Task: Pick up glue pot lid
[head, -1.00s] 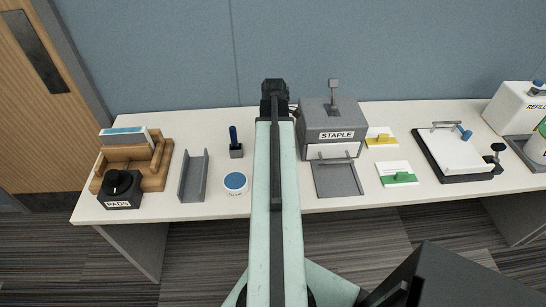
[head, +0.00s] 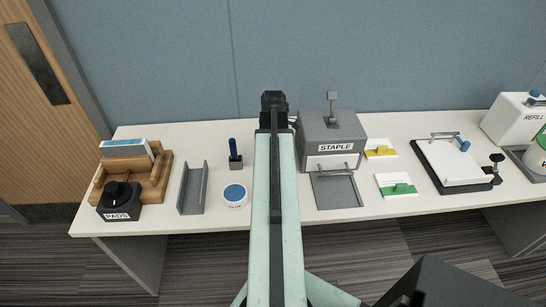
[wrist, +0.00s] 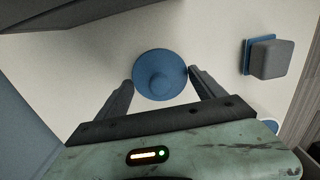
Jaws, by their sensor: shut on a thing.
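The glue pot lid (wrist: 158,62), a round blue disc with a knob in its middle, shows in the wrist view between the two dark fingers of my gripper (wrist: 160,77). The fingers are shut on its left and right sides. I cannot tell whether it is clear of the table. In the head view my gripper (head: 275,102) is at the far part of the table, and my arm hides the lid. The white glue pot (head: 235,202), with a blue round top, stands left of my arm near the front edge.
The grey staple box (head: 333,130) stands close right of my gripper. A small dark holder with a blue handle (head: 235,160) and a grey channel (head: 192,188) are to the left. A wooden rack (head: 155,178) and a clipboard (head: 455,163) stand farther out. A blue wall is behind.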

